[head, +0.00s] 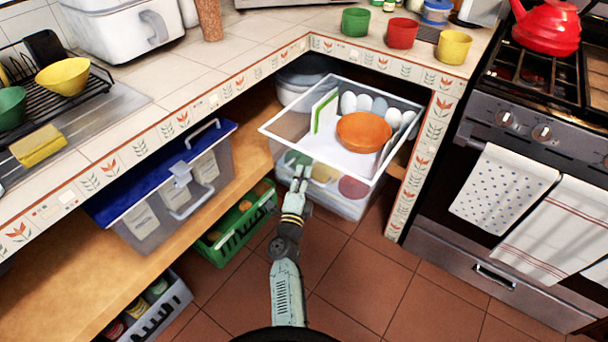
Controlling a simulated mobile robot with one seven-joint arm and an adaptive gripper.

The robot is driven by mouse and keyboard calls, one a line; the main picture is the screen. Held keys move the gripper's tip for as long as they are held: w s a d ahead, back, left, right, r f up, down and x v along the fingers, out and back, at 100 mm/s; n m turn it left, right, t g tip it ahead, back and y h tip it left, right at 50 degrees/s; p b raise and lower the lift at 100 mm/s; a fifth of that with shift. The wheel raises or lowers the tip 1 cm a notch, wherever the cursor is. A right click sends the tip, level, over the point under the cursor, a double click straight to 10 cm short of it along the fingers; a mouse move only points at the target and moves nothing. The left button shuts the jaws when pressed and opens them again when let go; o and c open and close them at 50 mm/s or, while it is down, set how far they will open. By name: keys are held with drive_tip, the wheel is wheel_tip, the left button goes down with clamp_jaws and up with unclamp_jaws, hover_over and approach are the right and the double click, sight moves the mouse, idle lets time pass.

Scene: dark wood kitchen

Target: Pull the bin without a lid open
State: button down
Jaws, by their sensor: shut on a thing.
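The bin without a lid (272,138) is a clear, white-rimmed bin under the corner counter. The exact grip spot is too small to make out.
A clear bin with a blue lid (160,178) stands on the wooden shelf to the left. A green crate (236,226) and a grey crate (152,308) are lower down. The oven (500,225) with towels stands at right. Tiled floor (365,270) is free in front.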

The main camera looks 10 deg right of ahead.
drive_tip(key=c, duration=1.7)
unclamp_jaws()
drive_tip(key=shift+o, duration=0.2)
drive_tip(key=v, duration=1.2)
